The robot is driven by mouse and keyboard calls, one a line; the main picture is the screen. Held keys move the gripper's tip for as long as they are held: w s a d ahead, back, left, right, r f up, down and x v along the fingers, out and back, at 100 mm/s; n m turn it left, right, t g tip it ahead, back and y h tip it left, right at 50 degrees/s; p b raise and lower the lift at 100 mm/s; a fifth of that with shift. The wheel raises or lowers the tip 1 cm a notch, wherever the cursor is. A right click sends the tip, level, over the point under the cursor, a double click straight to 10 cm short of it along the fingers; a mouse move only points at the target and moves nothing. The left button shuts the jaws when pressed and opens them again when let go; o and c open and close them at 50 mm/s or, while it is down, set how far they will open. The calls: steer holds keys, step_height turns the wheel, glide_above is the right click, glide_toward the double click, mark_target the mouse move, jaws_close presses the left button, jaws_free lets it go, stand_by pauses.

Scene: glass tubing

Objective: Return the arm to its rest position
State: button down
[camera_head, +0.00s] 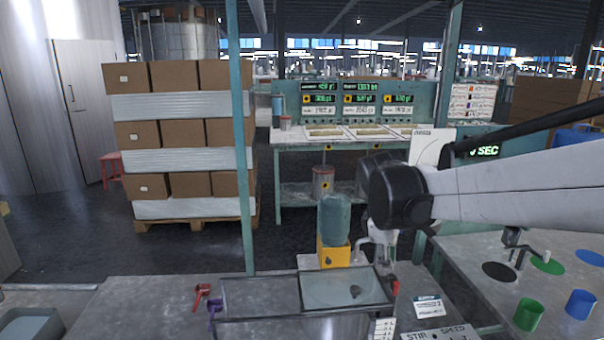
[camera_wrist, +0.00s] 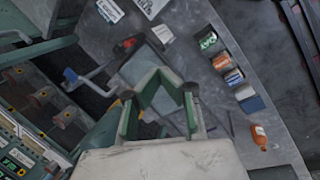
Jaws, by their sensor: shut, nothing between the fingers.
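My arm comes in from the right of the head view, with its dark wrist joint near the middle. My gripper (camera_wrist: 161,93) shows at the centre of the wrist view, its green fingers with dark tips. It is shut and I see nothing held in it. In the head view its fingers are hard to make out below the dark joint, near the bottle and tank. A grey tank (camera_head: 262,298) with a clear section stands below on the workbench (camera_head: 130,310).
A teal bottle on a yellow base (camera_head: 333,254) stands close to the arm. A teal post (camera_head: 241,150) rises left of it. A side table (camera_head: 465,262) at right holds a green cup (camera_head: 528,314) and a blue cup (camera_head: 580,305). Stacked boxes (camera_head: 180,130) stand on a pallet behind.

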steer(key=s+m+t+y, duration=0.2)
steer(key=s+m+t, duration=0.2)
steer(key=s+m, duration=0.8)
steer(key=s, duration=1.1)
steer(key=shift+f+t, duration=0.2)
steer(key=shift+t, duration=0.2)
steer(key=shift+d, duration=0.1)
